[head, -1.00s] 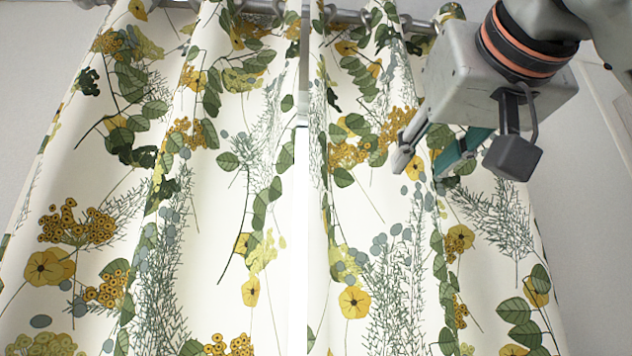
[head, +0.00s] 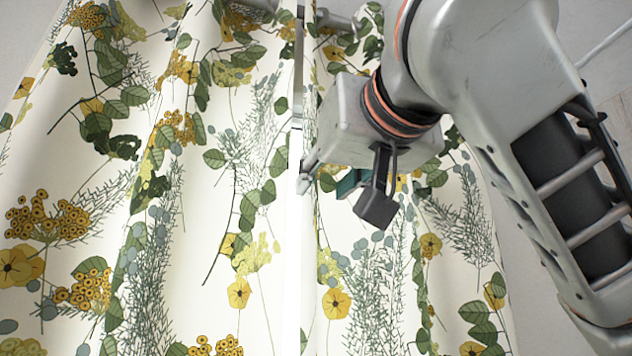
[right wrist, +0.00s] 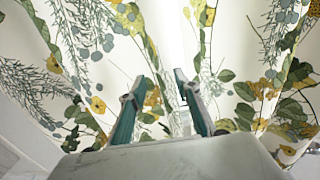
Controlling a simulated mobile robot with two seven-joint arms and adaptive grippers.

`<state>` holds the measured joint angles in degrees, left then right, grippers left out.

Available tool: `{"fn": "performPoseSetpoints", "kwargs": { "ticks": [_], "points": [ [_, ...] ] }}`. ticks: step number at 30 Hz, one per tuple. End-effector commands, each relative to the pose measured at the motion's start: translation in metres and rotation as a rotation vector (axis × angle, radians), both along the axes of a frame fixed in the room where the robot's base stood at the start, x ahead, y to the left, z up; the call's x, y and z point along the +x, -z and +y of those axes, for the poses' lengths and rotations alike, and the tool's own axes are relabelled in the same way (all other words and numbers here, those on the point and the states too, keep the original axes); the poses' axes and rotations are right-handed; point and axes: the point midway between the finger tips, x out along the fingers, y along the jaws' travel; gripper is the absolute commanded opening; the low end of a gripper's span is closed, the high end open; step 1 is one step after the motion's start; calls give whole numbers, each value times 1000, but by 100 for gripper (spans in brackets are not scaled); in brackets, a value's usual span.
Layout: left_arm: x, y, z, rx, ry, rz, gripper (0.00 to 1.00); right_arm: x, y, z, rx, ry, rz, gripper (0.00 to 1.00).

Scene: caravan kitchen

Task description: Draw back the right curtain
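The right curtain (head: 345,285) hangs in folds, white with yellow flowers and green leaves. Its inner edge borders a narrow bright gap beside the left curtain (head: 215,200). My right gripper (head: 328,172) is in front of the upper part of the right curtain, near that inner edge. In the right wrist view its two teal fingers (right wrist: 160,78) stand apart, with patterned cloth showing behind and between them. Whether a finger touches the cloth I cannot tell. My right wrist hides part of the curtain's top. My left gripper is not in view.
A grey curtain rod (head: 336,20) runs along the top, partly hidden by my right arm. A pale wall (head: 570,300) is at the right. The left curtain hangs close beside the gap.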

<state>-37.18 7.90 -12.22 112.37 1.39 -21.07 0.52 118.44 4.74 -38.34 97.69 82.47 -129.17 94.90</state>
Motion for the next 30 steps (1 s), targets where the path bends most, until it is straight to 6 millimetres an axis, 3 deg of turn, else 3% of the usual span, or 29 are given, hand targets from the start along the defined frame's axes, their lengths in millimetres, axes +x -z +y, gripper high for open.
{"fn": "performPoseSetpoints", "kwargs": {
  "ticks": [8, 18, 22, 30],
  "points": [
    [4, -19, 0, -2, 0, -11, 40, 30, -1, 10, 0, 0, 1, 32],
    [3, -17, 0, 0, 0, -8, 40, 34, 0, 11, -2, 0, -1, 32],
    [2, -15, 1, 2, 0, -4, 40, 34, 0, 11, -2, 0, -2, 1],
    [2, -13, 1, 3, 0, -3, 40, 35, 1, 8, -1, 1, -1, 0]
  ]
}}
